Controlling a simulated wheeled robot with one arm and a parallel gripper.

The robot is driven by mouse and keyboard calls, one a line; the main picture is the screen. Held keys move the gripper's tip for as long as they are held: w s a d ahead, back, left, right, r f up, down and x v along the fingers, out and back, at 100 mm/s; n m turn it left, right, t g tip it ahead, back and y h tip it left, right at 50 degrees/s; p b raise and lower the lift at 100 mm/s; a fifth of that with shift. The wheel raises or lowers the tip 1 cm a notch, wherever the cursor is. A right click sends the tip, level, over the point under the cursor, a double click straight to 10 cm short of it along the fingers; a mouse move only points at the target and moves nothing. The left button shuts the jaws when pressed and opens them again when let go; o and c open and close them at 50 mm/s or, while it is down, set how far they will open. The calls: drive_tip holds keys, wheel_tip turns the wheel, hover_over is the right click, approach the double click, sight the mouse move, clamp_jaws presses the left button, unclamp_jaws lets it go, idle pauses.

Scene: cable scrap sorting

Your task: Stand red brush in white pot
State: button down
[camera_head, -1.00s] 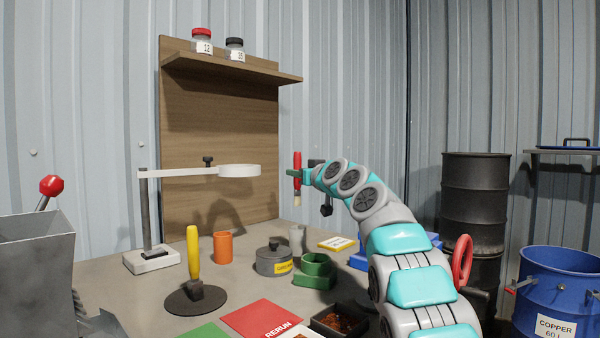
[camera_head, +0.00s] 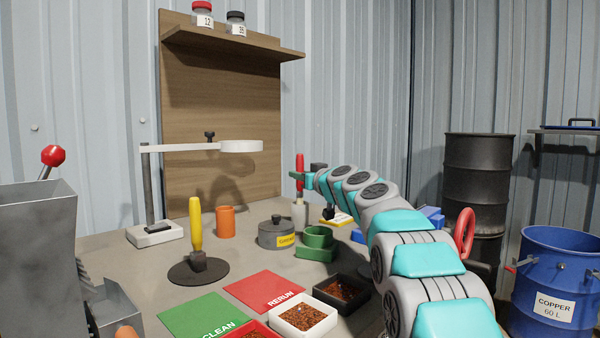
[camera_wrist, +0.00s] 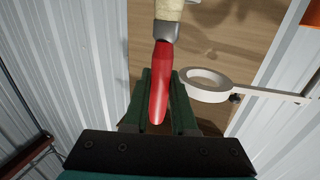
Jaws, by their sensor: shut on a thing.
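The red brush (camera_head: 300,165) hangs upright, bristle end down, in my gripper (camera_head: 298,175), whose green fingers are shut on its red handle. In the wrist view the handle lies between the fingers (camera_wrist: 160,85), with the metal ferrule and pale bristles beyond. The pale, whitish pot (camera_head: 299,214) stands on the table directly below the brush in the head view. The brush's lower end meets the pot's top in the picture; I cannot tell whether the bristles are inside or above it.
A green cup (camera_head: 318,237) on a green block and a lidded grey pot (camera_head: 275,235) stand just in front. An orange cup (camera_head: 225,222), a yellow-handled tool (camera_head: 195,225) and a ring lamp (camera_head: 240,146) are to the left.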

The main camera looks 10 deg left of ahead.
sight(300, 188)
drive_tip(key=shift+f+b, duration=1.8)
drive_tip(key=shift+f, duration=0.15)
drive_tip(key=c, duration=0.6)
unclamp_jaws()
drive_tip(key=shift+c, duration=0.2)
drive_tip(key=shift+r, duration=0.1)
drive_tip(key=shift+r+p, duration=0.8)
drive_tip(key=shift+r, duration=1.05)
drive_tip(key=shift+s+d+f+b, duration=0.1)
drive_tip(key=shift+s+f+b, duration=0.15)
drive_tip(key=shift+s+b, duration=0.15)
drive_tip(key=s+d+b, duration=0.2)
drive_tip(key=s, duration=0.5)
drive_tip(key=s+d+r+b, duration=0.1)
drive_tip(key=s+d+b, duration=0.1)
drive_tip(key=s, duration=0.5)
drive_tip(key=shift+s+r+b, duration=0.3)
drive_tip(key=shift+b, duration=0.4)
